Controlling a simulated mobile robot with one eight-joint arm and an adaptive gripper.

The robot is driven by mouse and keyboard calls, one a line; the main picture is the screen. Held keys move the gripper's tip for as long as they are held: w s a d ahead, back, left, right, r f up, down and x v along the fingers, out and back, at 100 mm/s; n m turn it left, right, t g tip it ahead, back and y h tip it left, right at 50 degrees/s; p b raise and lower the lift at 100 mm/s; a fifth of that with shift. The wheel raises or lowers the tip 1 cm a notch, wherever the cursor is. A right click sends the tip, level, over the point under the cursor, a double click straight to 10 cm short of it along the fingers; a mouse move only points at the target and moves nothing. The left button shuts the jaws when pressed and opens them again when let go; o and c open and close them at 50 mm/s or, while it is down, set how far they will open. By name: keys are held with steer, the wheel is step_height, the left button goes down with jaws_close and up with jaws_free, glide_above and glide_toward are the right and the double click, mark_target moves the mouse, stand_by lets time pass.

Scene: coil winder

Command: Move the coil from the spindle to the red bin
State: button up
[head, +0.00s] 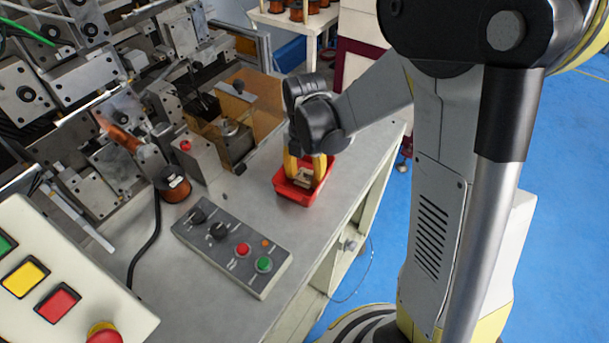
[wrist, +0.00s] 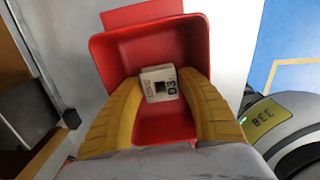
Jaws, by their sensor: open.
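The red bin (head: 299,194) stands on the grey bench near its right edge. It also shows in the wrist view (wrist: 150,45). A small whitish piece (wrist: 160,84) with a dark square centre and "03" on it, seemingly the coil, is in the bin. In the head view it shows as a pale piece (head: 303,178) between the fingers. My gripper (head: 305,175) points down into the bin. Its yellow fingers are open, one on each side of the piece (wrist: 158,95). I cannot tell whether they touch it. The spindle cannot be made out with certainty.
The winding machine (head: 110,110) fills the left. A copper wire spool (head: 173,186) and a control box (head: 232,246) with knobs and buttons stand on the bench left of the bin. A button panel (head: 50,280) is at the front left. Bare bench surrounds the bin.

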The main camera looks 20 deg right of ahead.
step_height(320, 180, up, 12)
steer(key=p, duration=0.3)
steer(key=s+r+m+t, duration=0.3)
steer(key=s+m, duration=0.3)
steer(key=m, duration=0.7)
steer(key=s+r+m+t, duration=0.4)
steer(key=s+m, duration=0.2)
steer(key=m, duration=0.7)
steer(key=shift+s+r, duration=0.3)
steer(key=shift+s, duration=0.05)
steer(key=shift+f, duration=0.15)
step_height(320, 180, down, 6)
steer(key=b, duration=0.6)
steer(key=shift+f, duration=0.15)
